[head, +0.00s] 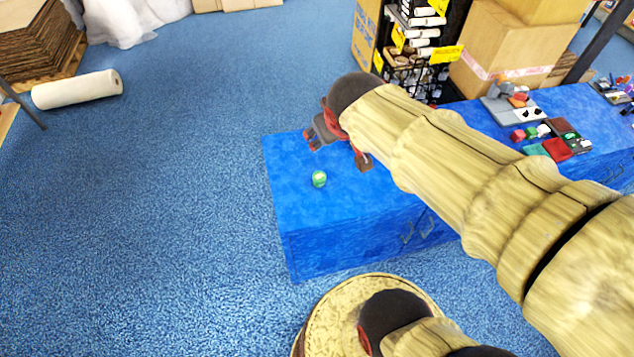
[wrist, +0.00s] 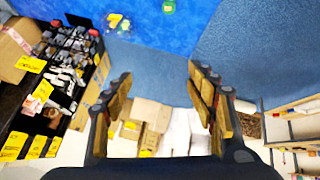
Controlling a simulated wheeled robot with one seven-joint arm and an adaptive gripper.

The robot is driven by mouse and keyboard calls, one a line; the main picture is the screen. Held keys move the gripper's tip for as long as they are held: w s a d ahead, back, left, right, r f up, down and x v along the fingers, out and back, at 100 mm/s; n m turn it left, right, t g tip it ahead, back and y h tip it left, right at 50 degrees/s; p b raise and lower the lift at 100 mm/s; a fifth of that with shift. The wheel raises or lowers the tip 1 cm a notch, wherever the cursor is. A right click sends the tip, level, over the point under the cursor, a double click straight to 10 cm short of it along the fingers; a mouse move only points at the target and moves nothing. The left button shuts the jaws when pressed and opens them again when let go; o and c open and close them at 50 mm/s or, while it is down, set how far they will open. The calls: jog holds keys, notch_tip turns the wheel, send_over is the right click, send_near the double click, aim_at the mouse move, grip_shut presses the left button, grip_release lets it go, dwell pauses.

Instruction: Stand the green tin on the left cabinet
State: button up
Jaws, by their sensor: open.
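The green tin (head: 319,178) is small, with a pale patch, and rests on the bare top of the left blue cabinet (head: 345,230). It looks upright, but it is too small to be sure. My gripper (head: 338,150) is open and empty, above the cabinet top and just beyond the tin, apart from it. In the wrist view my gripper's fingers (wrist: 160,76) are spread with nothing between them. The tin (wrist: 169,6) shows there at the top edge, partly cut off, on the blue cabinet top (wrist: 150,30).
Blue worktop on the right holds coloured blocks and small items (head: 555,147). A black wire rack (head: 415,60) and cardboard boxes (head: 505,45) stand behind. A white roll (head: 77,90) lies on the floor at left. The carpet left of the cabinet is clear.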

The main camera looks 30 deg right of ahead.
jog(key=s+a+g+y, duration=0.1)
jog(key=s+a+y, duration=0.1)
jog(key=s+a, duration=0.8)
jog(key=shift+s+r+y, duration=0.3)
jog(key=shift+s+y, duration=0.1)
jog(key=shift+s, duration=0.2)
jog(key=shift+d, duration=0.1)
